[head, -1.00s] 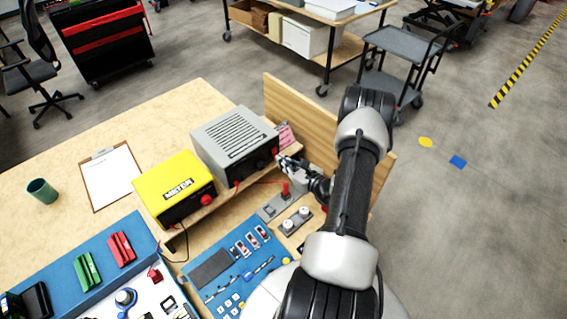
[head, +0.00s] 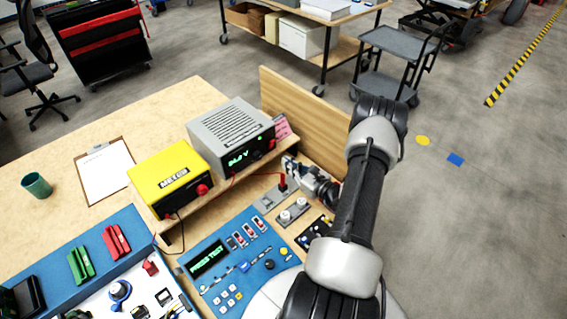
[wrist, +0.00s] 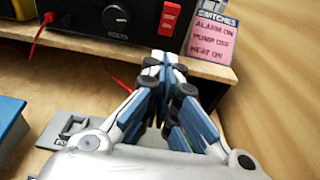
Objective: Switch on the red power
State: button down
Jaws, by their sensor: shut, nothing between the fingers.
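The grey power unit (head: 232,135) stands on the wooden shelf, its green display lit. Its red power switch (wrist: 170,17) is on the black front face, right of the round volts knob (wrist: 116,17); the switch also shows small in the head view (head: 272,144). My gripper (wrist: 165,62) is shut and empty, in front of and below the switch in the wrist view, apart from it. In the head view my gripper (head: 289,164) is just right of the power unit's front.
A switches card (wrist: 212,38) stands right of the switch, beside a wooden side wall (wrist: 270,70). The yellow meter (head: 170,178) is left of the power unit. A blue panel (head: 235,265) with a lit "PRESS TEST" display lies below. A red lead (wrist: 118,80) hangs nearby.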

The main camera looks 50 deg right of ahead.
jog(key=s+f, duration=0.2)
jog(key=s, duration=0.6)
jog(key=shift+a+p, duration=0.25)
jog(key=shift+p, duration=0.1)
jog(key=w+a+r+n+g+y, duration=0.2)
jog(key=w+a+r+n+y, duration=0.25)
jog(key=a+r, duration=0.2)
jog(key=w+a+r+n+g+y, duration=0.1)
jog(key=w+a+r+n+y, duration=0.4)
jog(key=r, duration=0.3)
jog(key=s+a+r+n+g+y, duration=0.1)
jog(key=a+r+n+g, duration=0.25)
jog(key=a, duration=0.35)
jog(key=s+a+r+n+g+y, duration=0.1)
jog(key=a+r+n+g+y, duration=0.15)
jog(key=a+r+n, duration=0.35)
jog(key=s+a+r+n+g+h, duration=0.4)
jog(key=s+a+n+g, duration=0.3)
jog(key=a, duration=0.4)
jog(key=s+r+n+t+h, duration=0.4)
jog(key=s+r+n+h, duration=0.2)
jog(key=s+n, duration=0.3)
jog(key=shift+a+r+n+h, duration=0.35)
jog(key=shift+n+h, duration=0.25)
jog(key=shift+n, duration=0.4)
